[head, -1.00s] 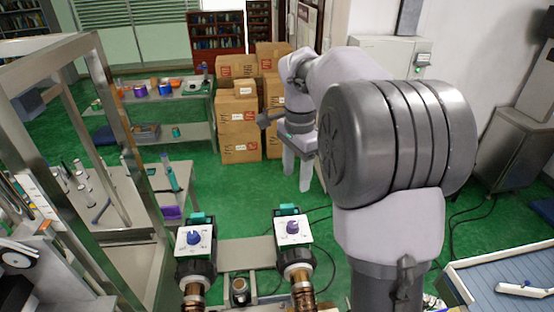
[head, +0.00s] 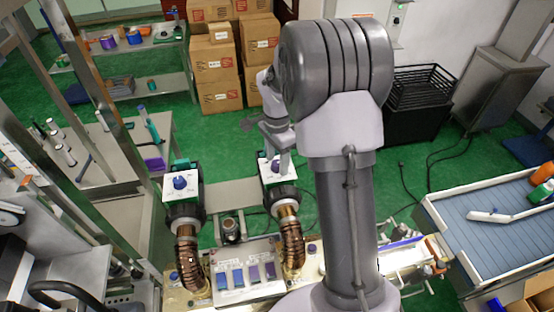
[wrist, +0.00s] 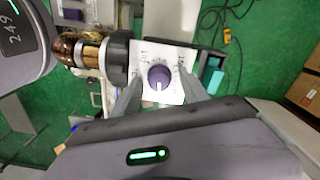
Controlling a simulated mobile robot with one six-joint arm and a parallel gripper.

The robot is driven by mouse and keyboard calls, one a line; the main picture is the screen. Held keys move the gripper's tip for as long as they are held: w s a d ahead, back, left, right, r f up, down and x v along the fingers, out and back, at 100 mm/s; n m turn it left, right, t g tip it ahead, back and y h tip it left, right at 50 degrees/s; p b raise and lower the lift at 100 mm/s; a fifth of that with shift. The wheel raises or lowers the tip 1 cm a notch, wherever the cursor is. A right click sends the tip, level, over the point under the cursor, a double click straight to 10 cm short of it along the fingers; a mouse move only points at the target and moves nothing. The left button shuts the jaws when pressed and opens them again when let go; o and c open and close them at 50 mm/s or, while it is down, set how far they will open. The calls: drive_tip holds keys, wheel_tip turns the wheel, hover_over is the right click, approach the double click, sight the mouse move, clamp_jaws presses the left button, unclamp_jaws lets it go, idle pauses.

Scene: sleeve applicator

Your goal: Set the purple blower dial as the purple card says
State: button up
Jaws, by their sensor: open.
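The purple blower dial (wrist: 159,77) sits on a white scale plate (wrist: 152,60) in the wrist view. In the head view the dial (head: 276,167) is partly hidden behind my gripper (head: 279,158). My gripper (wrist: 160,80) is open, with one finger on each side of the dial. I cannot tell whether the fingers touch it. A pale line shows on the dial, but the scale marks are too small to read. A sloped board carries several blue and purple cards; a purple card (head: 253,274) is near its right side, its text unreadable.
A second blower with a blue dial (head: 180,183) stands to the left. Copper hoses (head: 291,244) run from both blowers toward the front bench. A blue-topped table (head: 492,222) is at right.

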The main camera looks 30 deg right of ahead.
drive_tip(key=shift+a, duration=0.1)
clamp_jaws()
drive_tip(key=shift+f+n, duration=0.1)
drive_tip(key=shift+n, duration=0.2)
drive_tip(key=n, duration=0.4)
drive_tip(key=shift+n+b, duration=0.3)
drive_tip(key=shift+n, duration=2.6)
unclamp_jaws()
